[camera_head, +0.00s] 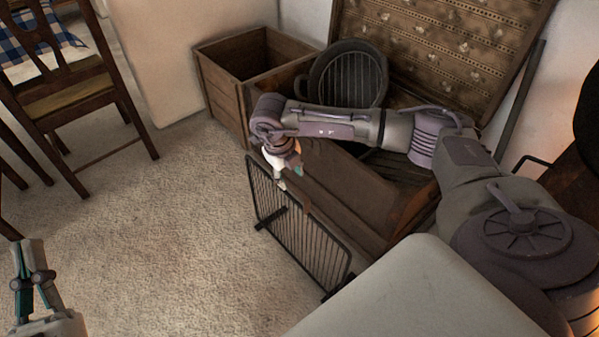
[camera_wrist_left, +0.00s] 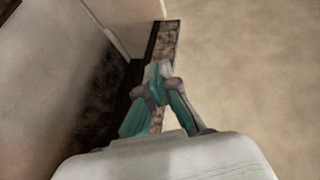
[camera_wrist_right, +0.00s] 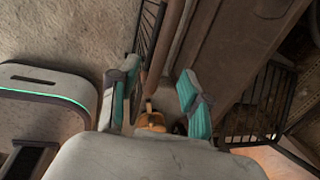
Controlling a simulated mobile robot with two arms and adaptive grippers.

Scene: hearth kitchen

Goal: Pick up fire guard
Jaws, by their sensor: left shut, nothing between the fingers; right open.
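The fire guard (camera_head: 285,220) is a black metal frame with thin upright bars. It stands on the carpet in front of an open wooden chest (camera_head: 345,195). My right gripper (camera_head: 291,180) is open at the guard's upper edge, pointing down. In the right wrist view the guard's bars (camera_wrist_right: 150,30) show just beyond the spread fingers (camera_wrist_right: 155,95); whether its top edge lies between them I cannot tell. My left gripper (camera_head: 32,262) is shut and empty at the lower left, far from the guard; its closed fingertips also show in the left wrist view (camera_wrist_left: 158,72).
A wooden crate (camera_head: 222,90) and a round dark ribbed pan-like object (camera_head: 348,78) are behind the guard. A wooden chair (camera_head: 70,95) stands at upper left. The carpet (camera_head: 160,240) left of the guard is clear.

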